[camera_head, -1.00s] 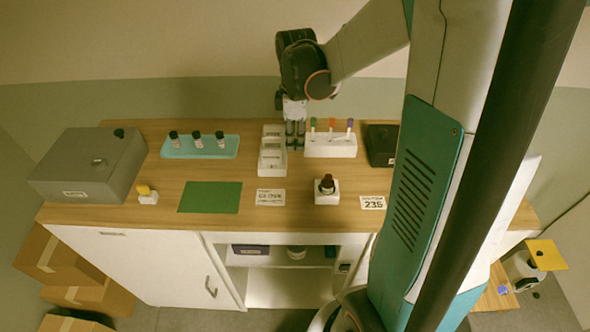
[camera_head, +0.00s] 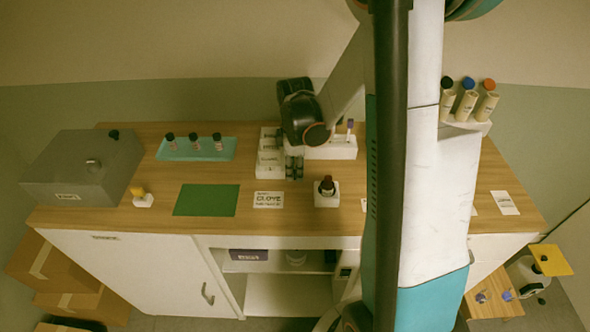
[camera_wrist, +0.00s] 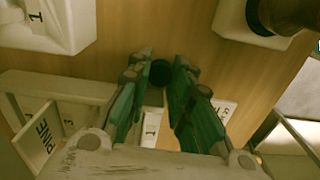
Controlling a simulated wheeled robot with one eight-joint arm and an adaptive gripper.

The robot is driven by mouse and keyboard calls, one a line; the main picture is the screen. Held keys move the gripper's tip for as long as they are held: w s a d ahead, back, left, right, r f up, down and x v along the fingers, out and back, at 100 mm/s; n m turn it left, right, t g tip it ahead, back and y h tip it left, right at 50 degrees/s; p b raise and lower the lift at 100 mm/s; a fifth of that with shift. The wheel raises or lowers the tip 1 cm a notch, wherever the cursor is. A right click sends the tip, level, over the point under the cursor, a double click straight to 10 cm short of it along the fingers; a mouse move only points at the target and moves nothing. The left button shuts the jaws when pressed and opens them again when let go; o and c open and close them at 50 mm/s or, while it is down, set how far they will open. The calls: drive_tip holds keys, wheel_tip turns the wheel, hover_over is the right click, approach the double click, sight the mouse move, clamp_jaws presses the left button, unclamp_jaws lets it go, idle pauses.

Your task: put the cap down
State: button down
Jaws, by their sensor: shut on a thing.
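My gripper (camera_head: 294,165) is over the table, beside the white compartment tray (camera_head: 268,170) and behind the brown bottle (camera_head: 327,186). In the wrist view, its green fingers (camera_wrist: 160,80) are closed on a small dark round cap (camera_wrist: 159,72) at the fingertips. The cap cannot be made out in the head view. The brown bottle stands in a white block (camera_head: 327,201); its dark body shows in the wrist view (camera_wrist: 288,12) at the upper right, apart from the fingers. I cannot tell whether the cap touches anything below it.
A teal tray (camera_head: 175,155) holds three dark-capped bottles. A green mat (camera_head: 206,200) and a card reading CLOVE (camera_head: 268,200) lie in front. A grey box (camera_head: 75,180) is at left; a rack of capped tubes (camera_head: 466,122) is at right.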

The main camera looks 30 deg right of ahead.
sight(295, 172)
drive_tip(key=shift+f, duration=0.15)
drive_tip(key=c, duration=1.4)
unclamp_jaws()
drive_tip(key=shift+c, duration=0.2)
wheel_tip(295, 172, up, 12)
drive_tip(key=p, duration=0.3)
drive_tip(key=shift+r, duration=0.2)
